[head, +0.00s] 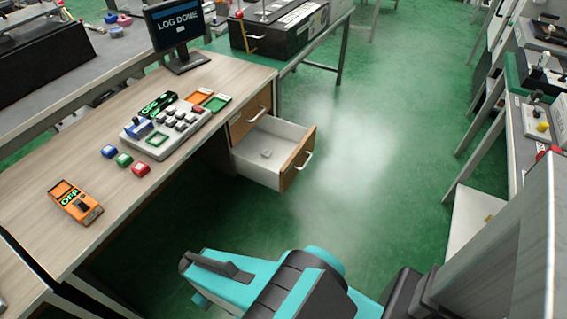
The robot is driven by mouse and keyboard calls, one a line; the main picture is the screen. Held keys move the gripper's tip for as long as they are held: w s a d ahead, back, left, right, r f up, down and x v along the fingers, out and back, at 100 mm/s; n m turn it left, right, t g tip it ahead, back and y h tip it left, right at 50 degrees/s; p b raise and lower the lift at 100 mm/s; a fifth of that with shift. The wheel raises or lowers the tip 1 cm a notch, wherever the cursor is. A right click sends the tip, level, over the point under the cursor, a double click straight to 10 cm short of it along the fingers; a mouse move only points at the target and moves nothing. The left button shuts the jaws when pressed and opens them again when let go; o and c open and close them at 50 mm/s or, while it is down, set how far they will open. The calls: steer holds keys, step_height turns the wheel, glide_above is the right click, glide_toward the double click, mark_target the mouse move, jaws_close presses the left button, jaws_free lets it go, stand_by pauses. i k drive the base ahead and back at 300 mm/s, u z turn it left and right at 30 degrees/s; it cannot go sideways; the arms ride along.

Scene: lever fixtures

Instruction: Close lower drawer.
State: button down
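The lower drawer (272,147) is pulled out from under the right end of the wooden desk. It has white inner walls, a wood front (300,160) and a pale bar handle (305,161). A small whitish item (266,154) lies inside it. The upper drawer (250,115) above it looks shut. My gripper (196,277), at the end of the teal and black arm, is in the lower middle, apart from the drawer and nearer to me. Its fingertips are not clear enough to tell whether it is open or shut.
The desk (110,195) holds a button panel (165,125), three coloured buttons (124,160), an orange device (75,202) and a monitor (175,30) reading "LOG DONE". Green floor (370,150) is clear right of the drawer. Benches (520,130) line the right side.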

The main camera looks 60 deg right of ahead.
mark_target(292, 145)
steer(key=z, duration=0.15)
steer(key=i, duration=0.4)
steer(key=z, duration=0.7)
